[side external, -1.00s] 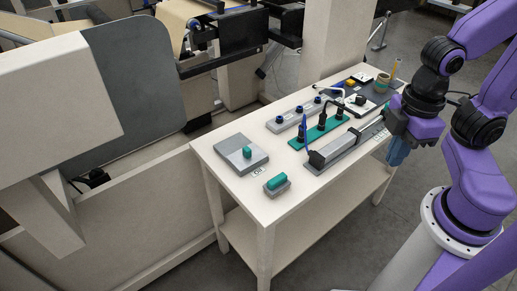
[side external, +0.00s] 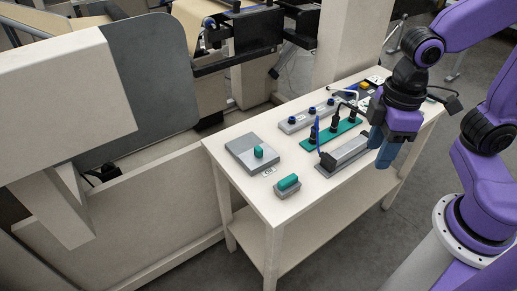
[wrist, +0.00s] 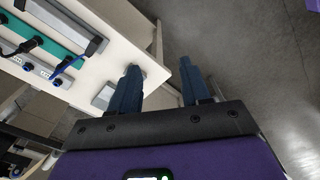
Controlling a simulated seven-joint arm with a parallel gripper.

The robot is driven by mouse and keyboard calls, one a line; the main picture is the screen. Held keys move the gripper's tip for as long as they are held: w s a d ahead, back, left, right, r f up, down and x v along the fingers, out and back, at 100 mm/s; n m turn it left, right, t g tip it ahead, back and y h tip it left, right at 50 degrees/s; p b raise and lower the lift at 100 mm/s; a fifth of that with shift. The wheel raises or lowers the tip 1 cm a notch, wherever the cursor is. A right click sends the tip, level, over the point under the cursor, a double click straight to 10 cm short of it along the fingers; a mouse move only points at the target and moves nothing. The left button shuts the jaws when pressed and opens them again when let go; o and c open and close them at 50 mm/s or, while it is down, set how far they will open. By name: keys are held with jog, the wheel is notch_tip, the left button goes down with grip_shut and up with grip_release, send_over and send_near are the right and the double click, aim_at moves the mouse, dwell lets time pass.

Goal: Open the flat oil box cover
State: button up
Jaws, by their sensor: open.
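A flat grey box (side external: 246,158) with a teal knob (side external: 258,152) on its top lies at the near left of the table in the side external view; I take it as the oil box, and its cover looks closed. My gripper (side external: 384,158) hangs with its blue fingers pointing down beside the table's right long edge, well right of the box. In the wrist view the fingers (wrist: 160,68) are apart with nothing between them. A grey item (wrist: 104,97) shows left of the fingers there; I cannot tell if it is the box.
A teal block on a grey base (side external: 288,185) sits at the near right corner of the white table (side external: 228,168). A teal strip with black plugs (side external: 330,135), a grey strip with blue knobs (side external: 306,118) and a long grey bar (side external: 343,157) lie farther back.

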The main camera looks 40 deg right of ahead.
jog(key=w+a+m, duration=0.3)
jog(key=w, duration=0.5)
jog(key=w+a+m, duration=0.2)
jog(key=w+a, duration=0.2)
jog(key=w, duration=0.4)
jog(key=m, duration=0.6)
send_over(258, 148)
notch_tip(258, 148, down, 5)
notch_tip(258, 148, down, 17)
jog(key=shift+f, duration=0.1)
grip_shut()
